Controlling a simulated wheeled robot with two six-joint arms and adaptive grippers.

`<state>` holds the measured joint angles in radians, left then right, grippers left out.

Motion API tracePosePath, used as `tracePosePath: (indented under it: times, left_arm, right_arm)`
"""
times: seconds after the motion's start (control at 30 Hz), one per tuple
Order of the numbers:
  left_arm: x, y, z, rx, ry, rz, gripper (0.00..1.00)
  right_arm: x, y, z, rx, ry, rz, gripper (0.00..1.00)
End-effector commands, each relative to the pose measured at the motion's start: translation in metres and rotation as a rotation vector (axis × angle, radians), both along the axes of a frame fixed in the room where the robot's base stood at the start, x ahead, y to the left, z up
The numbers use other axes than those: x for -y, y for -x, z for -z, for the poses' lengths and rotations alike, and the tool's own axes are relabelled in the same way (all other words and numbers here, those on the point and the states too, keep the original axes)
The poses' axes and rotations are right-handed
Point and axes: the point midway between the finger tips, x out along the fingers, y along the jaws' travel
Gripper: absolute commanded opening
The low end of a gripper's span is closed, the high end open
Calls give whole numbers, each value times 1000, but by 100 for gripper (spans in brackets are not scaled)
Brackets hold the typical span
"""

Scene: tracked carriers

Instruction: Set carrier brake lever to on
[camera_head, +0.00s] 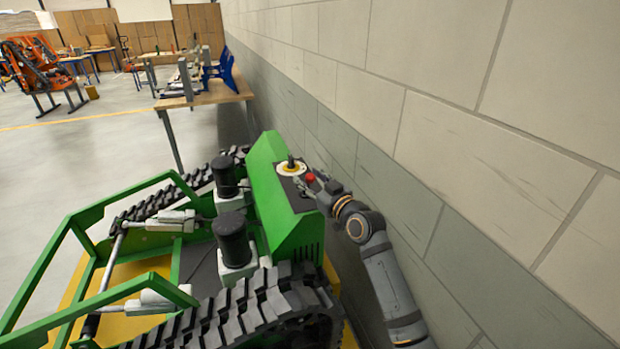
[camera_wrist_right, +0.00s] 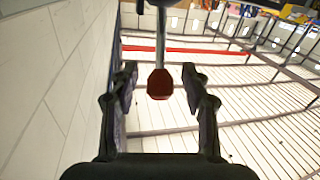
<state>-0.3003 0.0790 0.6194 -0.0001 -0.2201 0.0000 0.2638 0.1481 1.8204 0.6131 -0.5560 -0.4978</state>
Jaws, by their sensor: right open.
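The green tracked carrier (camera_head: 284,235) stands along the wall, with a dark control panel (camera_head: 296,190) on its upper green housing. A lever with a red knob (camera_head: 310,177) rises from this panel. In the right wrist view the red knob (camera_wrist_right: 160,84) sits on a grey rod. My right gripper (camera_head: 318,183) is at the panel, over the red knob. In the right wrist view the right gripper (camera_wrist_right: 160,74) is open, with a finger on each side of the knob and a visible gap on both sides. My left gripper is not in view.
A yellow-and-white disc with a dark upright stub (camera_head: 291,166) is close beside the red knob. The block wall (camera_head: 450,170) runs close along the right. A wooden table (camera_head: 205,97) stands behind the carrier. Open floor (camera_head: 100,150) lies to the left.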

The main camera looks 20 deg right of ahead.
Motion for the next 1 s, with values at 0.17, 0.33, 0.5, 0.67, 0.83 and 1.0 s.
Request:
tracePosePath:
  times: [0.17, 0.33, 0.5, 0.67, 0.83, 1.0]
  left_arm:
    - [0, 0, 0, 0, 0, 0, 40]
    - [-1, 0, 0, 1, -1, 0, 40]
    - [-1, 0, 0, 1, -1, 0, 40]
    - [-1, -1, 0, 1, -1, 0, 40]
    - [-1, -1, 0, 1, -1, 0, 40]
    - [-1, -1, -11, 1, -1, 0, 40]
  right_arm:
    - [0, 0, 0, 0, 0, 0, 47]
    - [0, 0, 0, 0, 0, 0, 25]
    - [0, 0, 0, 0, 0, 1, 2]
    - [0, 0, 0, 0, 0, 1, 0]
    - [0, 0, 0, -1, 0, 0, 0]
    - [0, -1, -4, -23, 2, 1, 0]
